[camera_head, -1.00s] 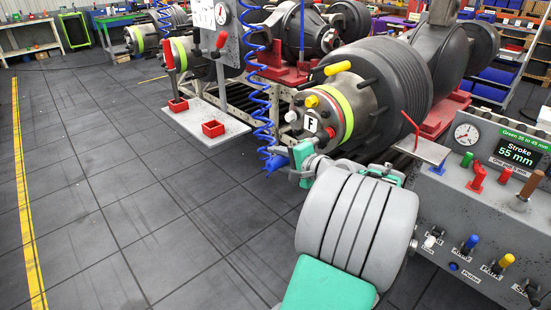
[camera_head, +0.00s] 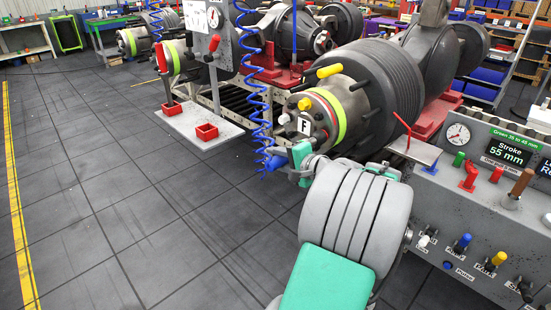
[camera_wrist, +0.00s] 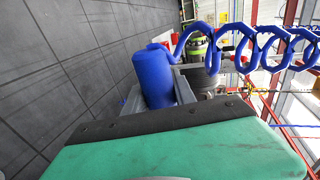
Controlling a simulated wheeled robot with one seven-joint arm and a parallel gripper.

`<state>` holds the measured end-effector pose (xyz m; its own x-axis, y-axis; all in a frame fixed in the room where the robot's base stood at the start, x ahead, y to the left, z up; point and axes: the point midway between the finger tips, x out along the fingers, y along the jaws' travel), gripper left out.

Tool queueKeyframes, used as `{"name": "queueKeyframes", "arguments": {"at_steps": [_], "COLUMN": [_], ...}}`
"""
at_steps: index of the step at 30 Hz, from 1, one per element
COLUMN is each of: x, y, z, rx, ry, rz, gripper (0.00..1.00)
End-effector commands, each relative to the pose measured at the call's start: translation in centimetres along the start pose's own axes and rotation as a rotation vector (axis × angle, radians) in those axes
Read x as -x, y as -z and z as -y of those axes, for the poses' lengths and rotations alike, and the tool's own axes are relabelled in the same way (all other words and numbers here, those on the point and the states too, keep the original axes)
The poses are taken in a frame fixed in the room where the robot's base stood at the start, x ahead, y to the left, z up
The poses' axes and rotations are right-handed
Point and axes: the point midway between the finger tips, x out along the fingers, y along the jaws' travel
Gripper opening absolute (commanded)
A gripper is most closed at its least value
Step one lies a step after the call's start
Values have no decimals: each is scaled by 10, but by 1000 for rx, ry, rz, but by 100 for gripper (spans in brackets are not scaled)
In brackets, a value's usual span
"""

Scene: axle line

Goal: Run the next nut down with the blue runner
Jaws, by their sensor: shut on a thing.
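My gripper (camera_head: 300,158) is shut on the blue runner (camera_head: 272,163), left of and below the hub face in the head view. The runner's blue body also shows in the wrist view (camera_wrist: 153,78), with its blue coiled hose (camera_wrist: 240,48) running off to the right. The near hub (camera_head: 315,120) has a ring of studs, a white "F" plate (camera_head: 304,126), a yellow-green band and a few coloured caps, one of them yellow (camera_head: 304,104). The runner is apart from the hub's studs. Individual nuts are too small to tell, and my gripper's fingers are partly hidden.
A grey control panel (camera_head: 470,215) with coloured levers and a "Stroke 55 mm" screen (camera_head: 508,150) stands close at the right. The left floor is clear.

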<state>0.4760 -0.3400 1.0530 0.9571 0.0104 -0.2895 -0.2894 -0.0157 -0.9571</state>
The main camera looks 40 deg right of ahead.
Motion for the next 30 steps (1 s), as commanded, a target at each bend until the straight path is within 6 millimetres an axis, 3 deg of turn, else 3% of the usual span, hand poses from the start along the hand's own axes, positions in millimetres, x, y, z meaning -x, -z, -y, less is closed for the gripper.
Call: {"name": "queueKeyframes", "arguments": {"at_steps": [30], "x": [2], "y": [10], "z": [5], "rx": [10], "ry": [5], "rz": [-10], "gripper": [0]}}
